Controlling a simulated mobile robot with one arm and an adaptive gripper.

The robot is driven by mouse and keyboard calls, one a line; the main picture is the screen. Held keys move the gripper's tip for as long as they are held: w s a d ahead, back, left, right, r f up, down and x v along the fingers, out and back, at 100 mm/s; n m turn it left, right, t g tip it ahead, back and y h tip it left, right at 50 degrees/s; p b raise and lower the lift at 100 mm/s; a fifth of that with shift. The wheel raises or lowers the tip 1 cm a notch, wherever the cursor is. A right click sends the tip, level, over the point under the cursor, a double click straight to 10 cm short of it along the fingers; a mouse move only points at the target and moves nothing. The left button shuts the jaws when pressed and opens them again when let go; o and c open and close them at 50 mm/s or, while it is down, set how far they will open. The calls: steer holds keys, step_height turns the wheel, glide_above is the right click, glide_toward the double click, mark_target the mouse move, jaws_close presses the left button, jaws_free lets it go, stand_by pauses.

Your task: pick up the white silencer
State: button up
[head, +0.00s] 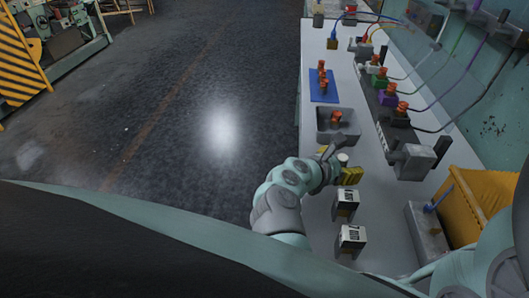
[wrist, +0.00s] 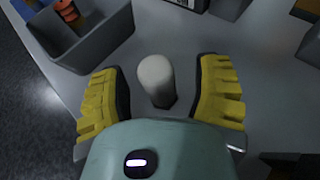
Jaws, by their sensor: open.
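The white silencer (wrist: 156,78) is a small white cylinder with a rounded top and a darker base. It stands upright on the grey bench in the wrist view. My gripper (wrist: 162,92) is open, with one yellow-padded finger on each side of the silencer and a visible gap to each. In the head view the silencer (head: 343,158) shows as a small pale top beside my gripper (head: 345,172), partly hidden by my arm.
A grey bin (head: 322,124) with orange parts stands just beyond the gripper; it also shows in the wrist view (wrist: 98,48). Two labelled boxes (head: 346,204) stand on the near bench. A blue mat (head: 318,95) with orange-topped parts lies farther back. Fixtures with cables line the right side.

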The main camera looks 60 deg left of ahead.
steer(key=c, duration=1.1)
steer(key=shift+o, duration=0.2)
steer(key=shift+r, duration=0.1)
